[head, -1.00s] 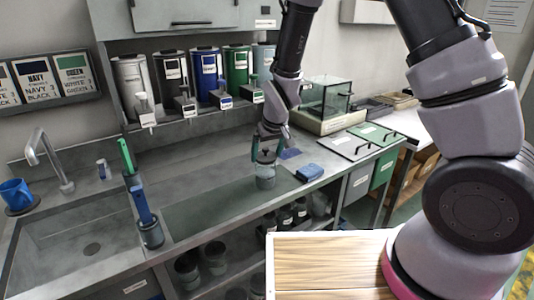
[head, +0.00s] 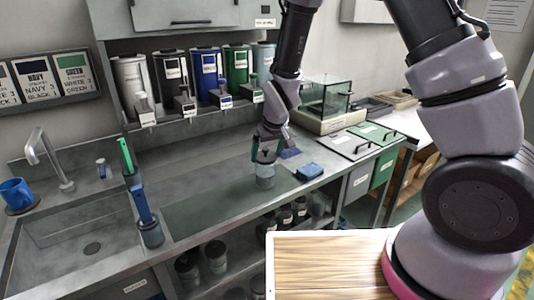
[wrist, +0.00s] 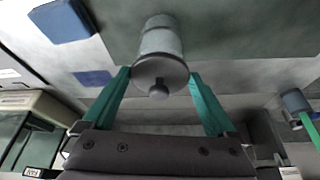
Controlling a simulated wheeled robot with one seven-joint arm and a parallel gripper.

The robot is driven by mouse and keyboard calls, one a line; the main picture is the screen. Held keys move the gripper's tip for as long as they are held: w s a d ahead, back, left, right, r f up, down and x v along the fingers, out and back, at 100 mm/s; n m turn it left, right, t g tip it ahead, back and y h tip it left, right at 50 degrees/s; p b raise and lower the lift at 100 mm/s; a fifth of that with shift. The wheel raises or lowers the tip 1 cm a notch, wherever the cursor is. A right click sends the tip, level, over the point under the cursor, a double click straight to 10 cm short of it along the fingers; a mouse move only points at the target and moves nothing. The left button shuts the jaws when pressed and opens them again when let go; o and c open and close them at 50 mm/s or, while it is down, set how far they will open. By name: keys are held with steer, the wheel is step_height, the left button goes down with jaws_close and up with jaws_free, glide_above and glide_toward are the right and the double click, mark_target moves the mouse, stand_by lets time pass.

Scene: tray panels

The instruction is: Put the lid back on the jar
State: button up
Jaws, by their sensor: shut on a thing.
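The jar (head: 265,182) is a clear, grey-tinted cylinder standing upright on the counter; it also shows in the wrist view (wrist: 162,37). The lid (wrist: 158,68) is a grey disc with a round knob, at the jar's mouth and looking roughly level. My gripper (head: 265,157) is above the jar with its green fingers pointing down. In the wrist view my gripper (wrist: 160,76) has one fingertip at each side of the lid and is shut on it. Whether the lid fully rests on the rim cannot be told.
A blue sponge (head: 309,171) and a flat blue piece (head: 290,153) lie right of the jar. A sink (head: 85,240) and a holder with a blue-handled brush (head: 150,232) are to the left. Dispensers (head: 207,76) line the wall behind. The counter left of the jar is clear.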

stand_by(0.4)
steer(key=o, duration=1)
steer(key=shift+r, duration=3.5)
jaws_close()
steer(key=shift+f, duration=0.1)
